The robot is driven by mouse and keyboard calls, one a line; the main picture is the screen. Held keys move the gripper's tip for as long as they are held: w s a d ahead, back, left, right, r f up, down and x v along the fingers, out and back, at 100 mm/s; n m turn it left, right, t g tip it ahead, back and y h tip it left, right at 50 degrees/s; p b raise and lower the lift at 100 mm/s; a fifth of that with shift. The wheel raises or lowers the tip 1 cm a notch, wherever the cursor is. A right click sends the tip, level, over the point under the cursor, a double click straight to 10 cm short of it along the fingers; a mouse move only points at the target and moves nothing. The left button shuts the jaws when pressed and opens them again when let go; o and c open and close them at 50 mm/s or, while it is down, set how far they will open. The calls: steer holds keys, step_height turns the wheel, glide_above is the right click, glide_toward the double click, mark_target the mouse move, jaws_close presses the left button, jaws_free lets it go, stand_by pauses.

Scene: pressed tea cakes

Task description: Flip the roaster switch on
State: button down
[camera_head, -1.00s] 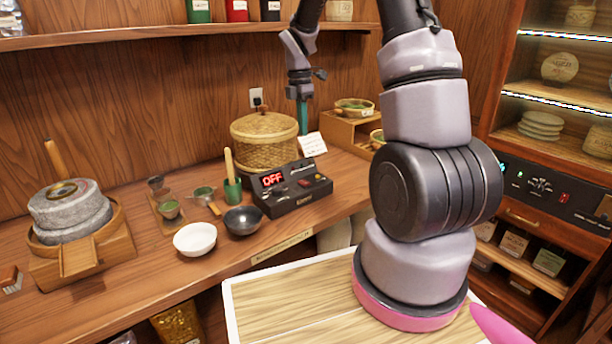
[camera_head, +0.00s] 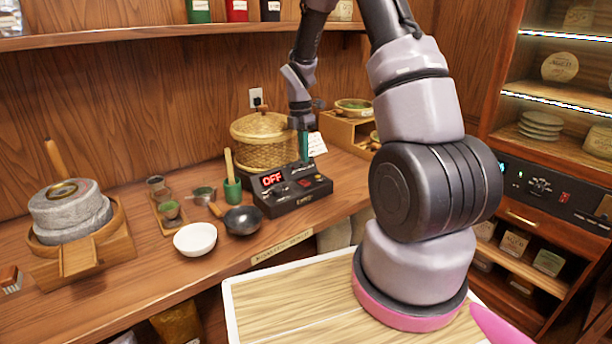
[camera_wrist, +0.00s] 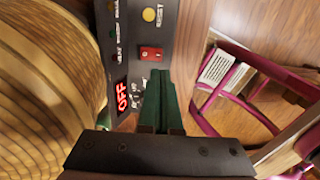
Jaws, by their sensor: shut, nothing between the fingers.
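The roaster is a black control box (camera_head: 292,190) on the wooden counter, with a red display reading OFF. The display also shows in the wrist view (camera_wrist: 121,96). A red switch (camera_wrist: 151,53) sits on the panel, just beyond my fingertips in the wrist view. My gripper (camera_head: 304,160) is shut and empty, pointing down at the back part of the box. Its green fingers (camera_wrist: 160,80) lie together over the panel's edge in the wrist view. I cannot tell whether the fingertips touch the panel.
A lidded woven basket (camera_head: 264,140) stands close behind the box. A dark bowl (camera_head: 242,220), a white bowl (camera_head: 195,239) and a green cup (camera_head: 232,190) stand to its left. A stone mill (camera_head: 70,212) is farther left. A wooden shelf (camera_head: 120,38) runs above.

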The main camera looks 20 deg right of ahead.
mark_target(306, 183)
steer(key=f, duration=0.4)
steer(key=s+f, duration=0.1)
steer(key=f, duration=0.2)
steer(key=shift+d+f, duration=0.1)
steer(key=shift+f, duration=0.25)
steer(key=shift+w, duration=0.1)
steer(key=shift+w+a+r, duration=0.2)
steer(key=shift+w+r, duration=0.05)
steer(key=shift+w, duration=0.4)
